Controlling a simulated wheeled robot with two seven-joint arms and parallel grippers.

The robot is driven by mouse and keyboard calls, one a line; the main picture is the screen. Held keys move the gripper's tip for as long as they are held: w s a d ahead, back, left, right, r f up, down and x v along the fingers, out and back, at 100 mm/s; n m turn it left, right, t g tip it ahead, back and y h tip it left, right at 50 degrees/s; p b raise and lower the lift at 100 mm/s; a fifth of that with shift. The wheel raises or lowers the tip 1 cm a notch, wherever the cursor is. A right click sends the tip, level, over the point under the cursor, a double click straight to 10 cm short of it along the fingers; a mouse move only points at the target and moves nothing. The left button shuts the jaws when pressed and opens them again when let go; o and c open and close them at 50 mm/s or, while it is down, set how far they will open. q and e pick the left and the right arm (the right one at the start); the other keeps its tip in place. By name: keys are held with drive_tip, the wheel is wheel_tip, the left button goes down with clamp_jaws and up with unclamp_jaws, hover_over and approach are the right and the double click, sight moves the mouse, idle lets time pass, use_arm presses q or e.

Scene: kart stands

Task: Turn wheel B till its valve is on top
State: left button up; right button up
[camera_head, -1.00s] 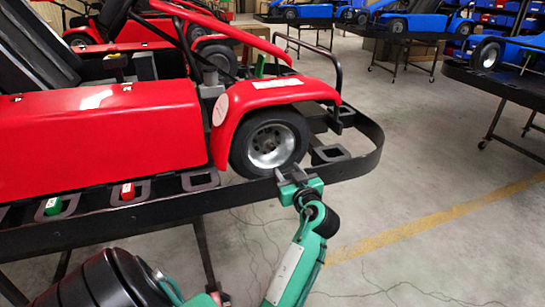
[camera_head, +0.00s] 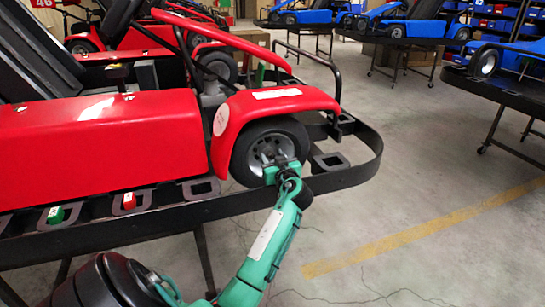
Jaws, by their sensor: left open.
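The near kart's front wheel (camera_head: 256,141) has a black tyre and a silver rim, under a red fender (camera_head: 270,103). A round pale label (camera_head: 221,120) sits on the bodywork beside it; its letter is too small to read, so I cannot tell if this is wheel B. My left gripper (camera_head: 279,163) is green with grey fingers, open, right in front of the wheel's lower right part. The fingers overlap the rim in the picture; contact cannot be told. The gripper hides part of the rim, and the valve cannot be made out. My right gripper is not in view.
The red kart (camera_head: 110,135) rests on a black stand with a raised rim (camera_head: 364,172) curving around the wheel. Red (camera_head: 129,201) and green (camera_head: 55,215) blocks sit in slots along the stand. Blue karts (camera_head: 410,30) stand at the back. Floor at right is clear.

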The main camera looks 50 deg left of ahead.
use_arm(q)
drive_tip(key=shift+a, duration=0.1)
drive_tip(key=shift+c, duration=0.4)
clamp_jaws()
drive_tip(key=shift+m, duration=0.8)
drive_tip(key=shift+o, duration=0.4)
unclamp_jaws()
